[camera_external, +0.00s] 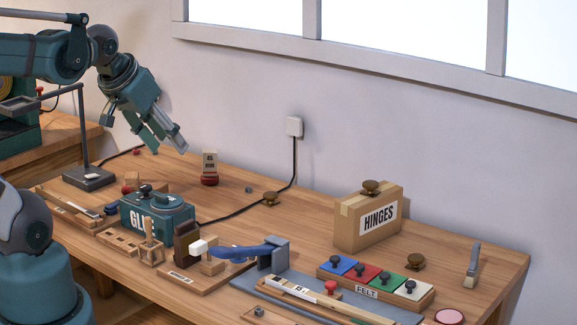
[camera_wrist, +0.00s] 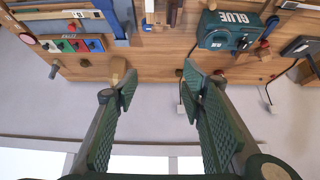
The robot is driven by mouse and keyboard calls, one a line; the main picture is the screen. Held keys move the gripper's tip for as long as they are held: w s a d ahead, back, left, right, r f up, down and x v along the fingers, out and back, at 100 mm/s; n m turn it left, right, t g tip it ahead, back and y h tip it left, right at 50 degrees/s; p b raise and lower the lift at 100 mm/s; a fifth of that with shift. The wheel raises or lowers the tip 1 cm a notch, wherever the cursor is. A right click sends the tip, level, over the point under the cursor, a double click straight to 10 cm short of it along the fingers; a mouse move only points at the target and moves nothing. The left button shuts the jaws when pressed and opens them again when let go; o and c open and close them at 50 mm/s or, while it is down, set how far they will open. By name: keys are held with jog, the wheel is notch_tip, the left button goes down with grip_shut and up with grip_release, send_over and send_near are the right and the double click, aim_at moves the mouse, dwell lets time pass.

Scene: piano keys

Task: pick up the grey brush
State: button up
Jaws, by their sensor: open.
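My gripper (camera_external: 168,143) is open and empty, high above the back left of the bench, pointing down to the right. Its two green padded fingers (camera_wrist: 156,84) stand wide apart in the wrist view, with nothing between them. A small grey-topped upright piece with a tan lower part (camera_external: 473,264) stands near the right end of the bench; it may be the grey brush, but I cannot tell for sure. It is far to the right of my gripper. I cannot pick out a brush clearly in the wrist view.
A teal GLUE box (camera_external: 158,215) stands at the left, also in the wrist view (camera_wrist: 228,30). A HINGES carton (camera_external: 368,217) stands at the back right. A FELT rack (camera_external: 376,283) and blue-handled tool (camera_external: 240,252) lie forward. A black cable (camera_external: 245,213) crosses the bench.

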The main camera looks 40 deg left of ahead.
dwell(0.3)
jog(key=w+d+r+n+g+h, duration=0.1)
jog(key=w+d+r+n, duration=0.2)
jog(key=w+d, duration=0.35)
jog(key=w+d+r+n+g, duration=0.1)
jog(key=w+d+r+n, duration=0.15)
jog(key=w, duration=0.65)
jog(key=n+g, duration=0.5)
jog(key=n, duration=0.6)
send_over(478, 244)
jog(key=a, duration=0.9)
notch_tip(478, 244, down, 20)
jog(key=d+f+n, duration=0.1)
jog(key=d+f, duration=0.3)
jog(key=d+f+n+y, duration=0.1)
jog(key=d+f, duration=0.3)
jog(key=f, duration=0.1)
jog(key=shift+d+f+p, duration=0.1)
jog(key=shift+d+p, duration=0.25)
jog(key=shift+p, duration=0.05)
jog(key=shift+s+d+f+n, duration=0.1)
jog(key=shift+d+f+n, duration=0.05)
jog(key=shift+f+n, duration=0.1)
